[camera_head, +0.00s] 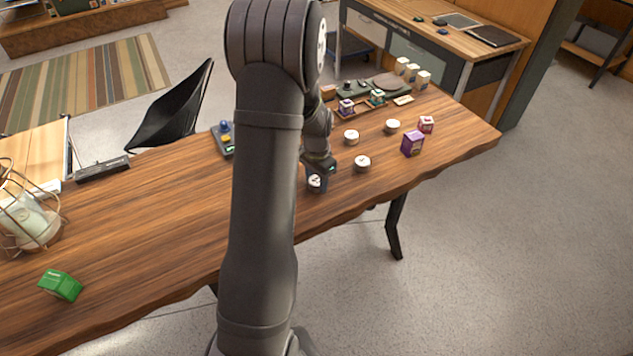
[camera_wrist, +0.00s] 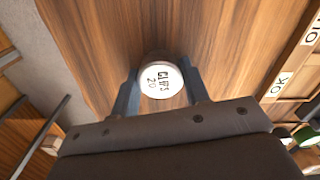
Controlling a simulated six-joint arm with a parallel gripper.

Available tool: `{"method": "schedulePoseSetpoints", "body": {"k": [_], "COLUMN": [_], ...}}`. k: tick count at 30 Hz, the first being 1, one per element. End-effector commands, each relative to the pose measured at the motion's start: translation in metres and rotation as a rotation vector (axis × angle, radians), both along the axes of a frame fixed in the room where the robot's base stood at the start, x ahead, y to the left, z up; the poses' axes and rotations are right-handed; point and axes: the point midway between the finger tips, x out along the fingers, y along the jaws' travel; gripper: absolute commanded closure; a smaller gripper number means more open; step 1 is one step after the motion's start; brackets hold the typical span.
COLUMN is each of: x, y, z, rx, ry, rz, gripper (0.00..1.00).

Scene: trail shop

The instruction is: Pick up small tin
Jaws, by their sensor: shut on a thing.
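A small round tin (camera_wrist: 160,80) with a white lid and dark lettering sits between the two fingers of my gripper (camera_wrist: 161,96) in the wrist view. The fingers are shut on its sides. In the head view the tin (camera_head: 316,182) shows below my gripper (camera_head: 318,172), near the front edge of the wooden table (camera_head: 150,220). I cannot tell whether it touches the table. Three similar white-topped tins stand apart to its right: one at the back (camera_head: 351,137), one nearer (camera_head: 362,163) and one farther right (camera_head: 392,126).
A tray (camera_head: 362,107) with small boxes lies behind. A green box (camera_head: 61,285) and a wire basket (camera_head: 28,225) are at the left. The table between is largely clear.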

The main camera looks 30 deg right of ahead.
Motion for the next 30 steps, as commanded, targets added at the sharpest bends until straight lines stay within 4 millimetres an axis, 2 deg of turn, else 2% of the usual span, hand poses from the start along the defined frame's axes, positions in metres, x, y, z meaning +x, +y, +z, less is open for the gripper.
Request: {"method": "schedulePoseSetpoints", "body": {"k": [7,12,21,25,30], "x": [0.001,0.001,-0.064,-0.086,-0.103], "y": [-0.001,-0.001,-0.026,-0.034,-0.041], "z": [0.014,0.043,0.082,0.096,0.107], "rx": [-0.002,-0.004,-0.002,-0.002,-0.001], "ry": [-0.003,-0.005,-0.001,-0.001,-0.001], "rz": [0.000,0.000,-0.006,-0.004,-0.003], "gripper": [0.81,0.81,0.81,0.81,0.81]}}
